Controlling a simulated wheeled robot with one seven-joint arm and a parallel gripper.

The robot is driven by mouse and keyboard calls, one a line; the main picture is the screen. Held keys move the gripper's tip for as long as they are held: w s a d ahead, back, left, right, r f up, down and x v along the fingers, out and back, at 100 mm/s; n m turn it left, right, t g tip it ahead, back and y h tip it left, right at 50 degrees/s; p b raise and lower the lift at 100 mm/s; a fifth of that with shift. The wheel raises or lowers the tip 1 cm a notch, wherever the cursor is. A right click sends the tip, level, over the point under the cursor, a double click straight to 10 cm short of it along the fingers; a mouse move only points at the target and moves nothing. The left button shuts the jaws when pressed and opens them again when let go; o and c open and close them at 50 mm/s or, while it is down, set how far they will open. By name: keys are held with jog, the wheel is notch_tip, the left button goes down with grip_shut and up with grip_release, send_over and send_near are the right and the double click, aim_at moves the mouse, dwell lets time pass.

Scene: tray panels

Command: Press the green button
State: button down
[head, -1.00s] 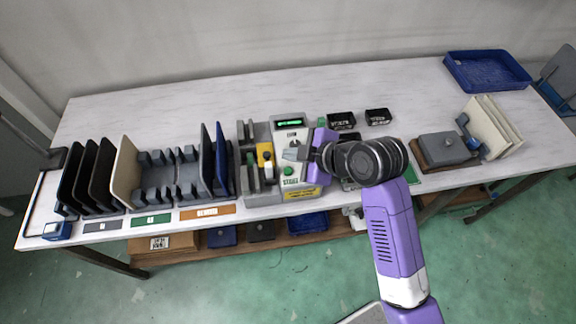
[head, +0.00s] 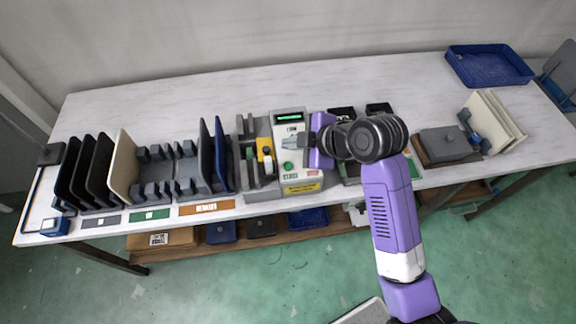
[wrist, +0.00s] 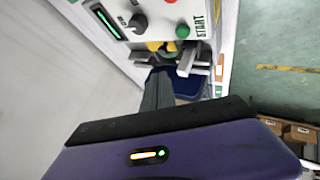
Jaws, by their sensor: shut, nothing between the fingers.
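The green button (head: 288,166) is on the sloped face of a light grey machine (head: 290,128), just above a START label. It also shows in the wrist view (wrist: 182,31), beside the START label. My gripper (head: 293,141) is shut and empty. In the head view its fingertips are over the machine's face, above the button in the picture and apart from it. In the wrist view my dark fingers (wrist: 158,80) point toward the machine, with the button up and right of their tips. I cannot tell the exact height of the tips over the face.
A green-lit display (head: 288,117) and a knob sit higher on the machine. A red button (wrist: 169,2) shows in the wrist view. A yellow-marked fixture (head: 265,156) adjoins on the left, beside a panel rack (head: 175,177). A blue tray (head: 487,50) is at the back right.

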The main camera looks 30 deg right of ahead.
aim_at(291, 167)
notch_tip(291, 167, down, 7)
jog(key=b, duration=0.4)
jog(key=shift+r+b, duration=0.2)
jog(key=shift+b, duration=0.1)
dwell(1.6)
jog(key=shift+f, duration=0.4)
